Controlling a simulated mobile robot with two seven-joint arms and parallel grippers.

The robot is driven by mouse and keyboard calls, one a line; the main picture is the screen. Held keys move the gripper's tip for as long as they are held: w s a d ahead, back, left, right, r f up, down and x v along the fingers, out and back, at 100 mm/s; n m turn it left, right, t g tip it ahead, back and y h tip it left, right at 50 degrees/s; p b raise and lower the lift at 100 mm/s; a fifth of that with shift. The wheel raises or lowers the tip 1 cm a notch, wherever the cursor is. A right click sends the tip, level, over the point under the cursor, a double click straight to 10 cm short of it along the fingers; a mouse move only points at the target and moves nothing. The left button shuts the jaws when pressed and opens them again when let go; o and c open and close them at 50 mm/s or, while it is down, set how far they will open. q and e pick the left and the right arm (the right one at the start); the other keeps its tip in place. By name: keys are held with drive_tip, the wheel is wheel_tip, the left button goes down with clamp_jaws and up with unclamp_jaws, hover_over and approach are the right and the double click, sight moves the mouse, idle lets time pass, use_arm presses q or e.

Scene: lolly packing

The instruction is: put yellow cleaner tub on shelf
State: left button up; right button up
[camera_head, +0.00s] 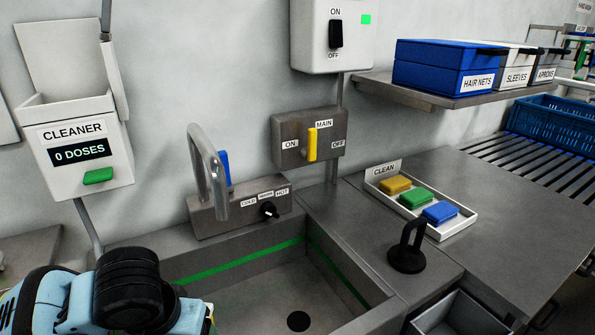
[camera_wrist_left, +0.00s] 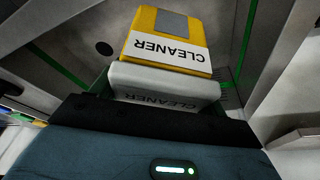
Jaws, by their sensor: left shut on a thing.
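The yellow cleaner tub (camera_wrist_left: 168,22) shows upside down in the left wrist view, with a white CLEANER label. A pale grey part, also marked CLEANER, shows between it and my gripper; I cannot tell if it belongs to the tub. My left gripper (camera_wrist_left: 165,108) is shut on the tub, with its fingertips mostly hidden. The sink basin is behind the tub in that view. In the head view my left arm shows at the bottom left, but its gripper and the tub are hidden. A grey wall shelf (camera_head: 399,95) is at the upper right. My right gripper is not in view.
Blue HAIR NETS box (camera_head: 434,70), SLEEVES box (camera_head: 517,75) and APRONS box (camera_head: 545,73) occupy the shelf. An open CLEANER dispenser (camera_head: 75,185) reads 0 DOSES. A tall tap (camera_head: 213,170) rises behind the sink (camera_head: 250,295). A tray (camera_head: 460,225) holds coloured blocks.

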use_arm(q)
drive_tip(key=a, duration=0.3)
drive_tip(key=shift+w+a+f+n, duration=0.1)
drive_tip(key=shift+a+n, duration=0.1)
drive_tip(key=shift+n, duration=0.1)
drive_tip(key=shift+t, duration=0.6)
drive_tip(key=r, duration=0.2)
drive_tip(key=r+p, duration=0.1)
drive_tip(key=r, duration=0.1)
drive_tip(key=r+p, duration=0.1)
drive_tip(key=r, duration=0.1)
drive_tip(key=shift+w+d+r, duration=0.15)
drive_tip(key=shift+d, duration=0.1)
drive_tip(key=shift+f, duration=0.2)
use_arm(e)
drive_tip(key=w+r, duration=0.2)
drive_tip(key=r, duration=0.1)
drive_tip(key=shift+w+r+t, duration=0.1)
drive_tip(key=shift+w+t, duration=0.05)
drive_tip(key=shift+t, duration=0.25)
use_arm(q)
drive_tip(key=shift+r, duration=0.1)
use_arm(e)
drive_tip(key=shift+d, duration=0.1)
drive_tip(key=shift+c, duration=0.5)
use_arm(q)
drive_tip(key=shift+d, duration=0.1)
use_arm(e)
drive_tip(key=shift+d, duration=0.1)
